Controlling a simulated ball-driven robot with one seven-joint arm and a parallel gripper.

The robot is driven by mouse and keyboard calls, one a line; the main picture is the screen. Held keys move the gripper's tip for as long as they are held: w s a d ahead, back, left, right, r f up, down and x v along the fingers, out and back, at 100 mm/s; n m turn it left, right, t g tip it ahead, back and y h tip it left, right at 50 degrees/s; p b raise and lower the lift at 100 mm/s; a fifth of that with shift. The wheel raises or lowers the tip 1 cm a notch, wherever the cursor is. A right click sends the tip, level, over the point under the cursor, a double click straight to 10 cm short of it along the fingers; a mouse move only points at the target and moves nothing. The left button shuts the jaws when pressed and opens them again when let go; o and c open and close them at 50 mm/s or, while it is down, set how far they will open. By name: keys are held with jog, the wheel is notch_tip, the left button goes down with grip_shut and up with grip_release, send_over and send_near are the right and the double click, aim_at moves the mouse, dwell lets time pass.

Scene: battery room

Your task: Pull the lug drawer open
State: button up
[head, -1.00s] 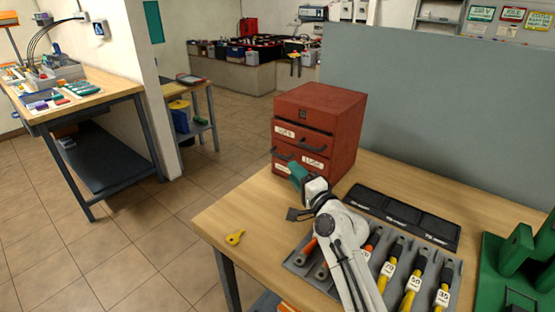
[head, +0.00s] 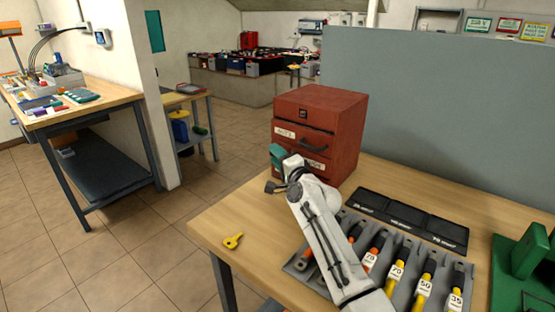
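The red drawer cabinet (head: 342,133) stands on the wooden bench. The label that seems to read LUGS (head: 313,165) is on a lower drawer front. A dark handle (head: 314,147) shows above it, beside another white label (head: 285,133). No drawer visibly stands out from the cabinet. My gripper (head: 272,187) is at the left of the cabinet's front, at lower-drawer height. It hides the lower left part of the front, including the lower handle. I cannot tell whether it touches that handle or whether its fingers are open.
A tool tray (head: 376,291) with several orange- and yellow-handled tools lies below and right of my arm. A yellow key-like item (head: 233,240) lies near the bench's left edge. A green stand (head: 515,272) is at right.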

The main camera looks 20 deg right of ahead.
jog(key=shift+c, duration=0.3)
grip_shut()
dwell(0.3)
